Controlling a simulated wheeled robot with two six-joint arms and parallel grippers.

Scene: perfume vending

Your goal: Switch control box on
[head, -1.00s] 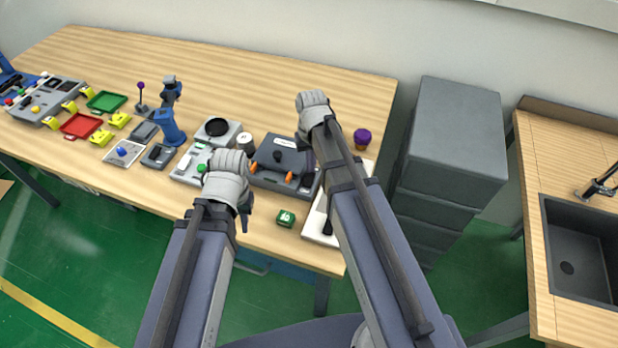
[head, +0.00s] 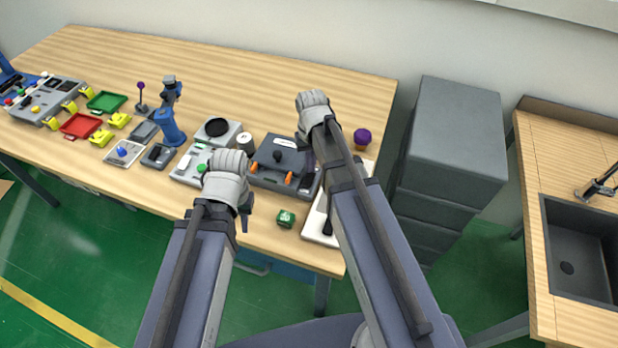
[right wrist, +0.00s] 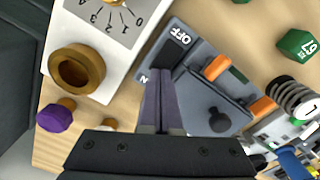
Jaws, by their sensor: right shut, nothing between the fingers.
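The control box is a dark grey case (head: 280,158) with orange latches near the middle front of the table in the head view. The right wrist view shows its lid (right wrist: 212,75), a black knob and a black switch (right wrist: 172,50) with "OFF" at one end. The label at the other end is partly covered. My right gripper (right wrist: 165,78) is shut and empty, its fingertips at the switch end away from "OFF"; whether they touch is unclear. In the head view my right gripper is mostly hidden by its arm. My left gripper (head: 246,208) hangs near the front edge, jaws unclear.
A white dial panel (right wrist: 120,30) with a brass knob lies beside the control box. A purple-topped item (head: 362,137) stands behind right. A green die (head: 286,218) lies near the front edge. Trays and devices fill the left; the table's back is clear.

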